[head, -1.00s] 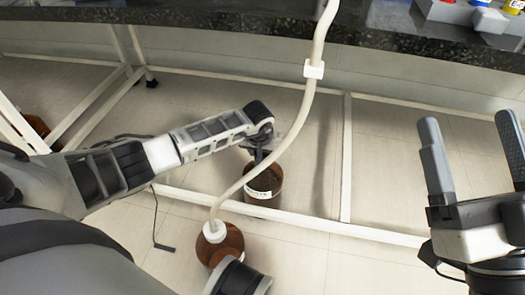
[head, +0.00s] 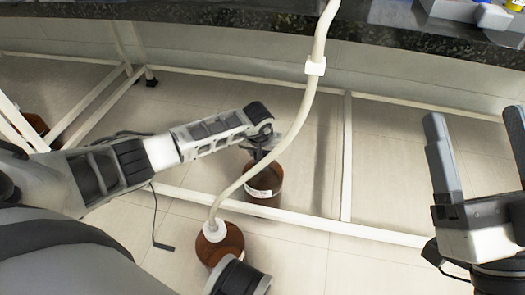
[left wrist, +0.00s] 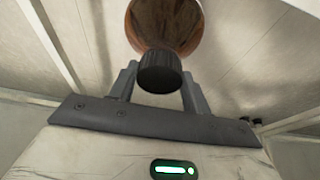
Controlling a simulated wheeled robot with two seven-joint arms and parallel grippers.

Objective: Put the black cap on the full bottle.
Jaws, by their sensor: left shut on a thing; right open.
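A brown bottle (head: 264,190) with a white label stands on the floor under the bench. It also shows in the left wrist view (left wrist: 180,20). My left gripper (head: 262,150) is over its top. In the left wrist view the black cap (left wrist: 160,75) sits between the two fingers of my left gripper (left wrist: 160,88), which are shut on it. The cap lines up with the bottle's top and overlaps it; whether it is seated is hidden. My right gripper (head: 478,160) is open and empty at the right, away from the bottles.
A second brown bottle (head: 233,240) with a white top stands nearer, and a pale hose (head: 287,125) runs up from it, passing close to my left gripper. A white frame rail (head: 330,226) crosses the floor. The dark bench edge (head: 250,32) lies above.

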